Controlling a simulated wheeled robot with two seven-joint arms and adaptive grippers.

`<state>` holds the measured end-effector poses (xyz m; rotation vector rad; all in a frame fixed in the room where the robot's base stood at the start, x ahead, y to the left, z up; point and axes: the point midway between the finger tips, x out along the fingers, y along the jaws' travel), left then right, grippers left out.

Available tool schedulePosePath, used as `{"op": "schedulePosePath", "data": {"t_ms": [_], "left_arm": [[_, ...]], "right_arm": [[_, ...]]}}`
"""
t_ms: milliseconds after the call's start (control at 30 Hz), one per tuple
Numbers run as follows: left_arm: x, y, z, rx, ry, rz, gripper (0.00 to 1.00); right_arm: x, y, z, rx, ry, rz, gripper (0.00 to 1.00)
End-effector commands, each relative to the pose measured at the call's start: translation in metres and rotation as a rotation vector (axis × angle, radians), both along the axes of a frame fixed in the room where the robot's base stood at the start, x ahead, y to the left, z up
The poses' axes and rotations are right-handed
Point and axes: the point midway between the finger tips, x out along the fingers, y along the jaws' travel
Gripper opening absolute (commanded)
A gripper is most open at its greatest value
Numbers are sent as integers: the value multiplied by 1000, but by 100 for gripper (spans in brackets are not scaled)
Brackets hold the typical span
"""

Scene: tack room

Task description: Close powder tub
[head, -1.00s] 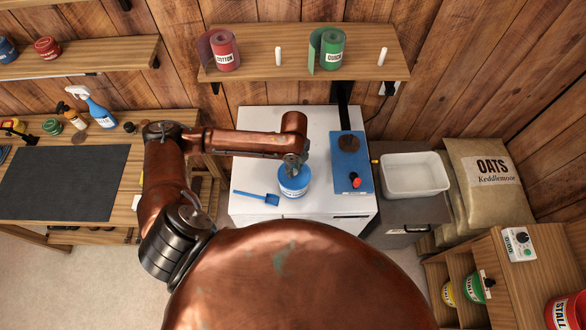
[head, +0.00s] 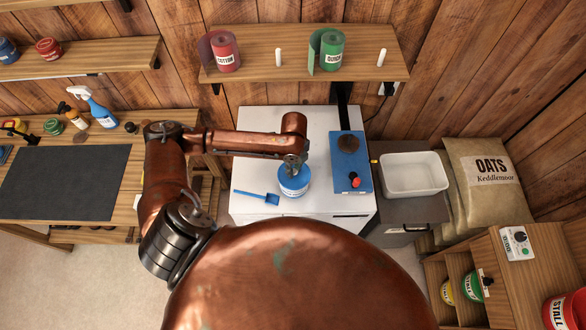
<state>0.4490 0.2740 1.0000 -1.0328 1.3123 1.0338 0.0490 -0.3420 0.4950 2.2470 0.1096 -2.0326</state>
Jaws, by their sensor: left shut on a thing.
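The powder tub (head: 295,187) is a small blue and white tub standing upright on the white cabinet top. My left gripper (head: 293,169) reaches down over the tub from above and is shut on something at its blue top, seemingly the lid. The gripper and arm partly cover the top, so how the lid sits on the rim cannot be told. My right gripper is out of view.
A blue scoop (head: 257,197) lies left of the tub on the white cabinet (head: 252,214). A blue device (head: 350,162) with a red knob stands to the right. A white basin (head: 414,174) is further right. A shelf (head: 290,67) with bandage rolls hangs above.

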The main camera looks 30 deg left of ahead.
Motion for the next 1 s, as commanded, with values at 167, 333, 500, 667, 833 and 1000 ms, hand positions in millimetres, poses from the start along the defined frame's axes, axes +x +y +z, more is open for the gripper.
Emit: {"op": "schedulePosePath", "data": {"t_ms": [167, 333, 500, 667, 833, 1000], "left_arm": [[0, 0, -1, 0, 0, 0, 0], [0, 0, -3, 0, 0, 0, 0], [0, 0, -5, -1, 0, 0, 0], [0, 0, -7, -1, 0, 0, 0], [0, 0, -8, -1, 0, 0, 28], [0, 0, -8, -1, 0, 0, 39]], "right_arm": [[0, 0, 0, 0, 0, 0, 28], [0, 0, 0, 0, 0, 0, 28], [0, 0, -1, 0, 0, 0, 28], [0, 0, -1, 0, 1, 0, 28], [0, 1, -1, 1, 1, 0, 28], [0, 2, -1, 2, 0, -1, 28]]}}
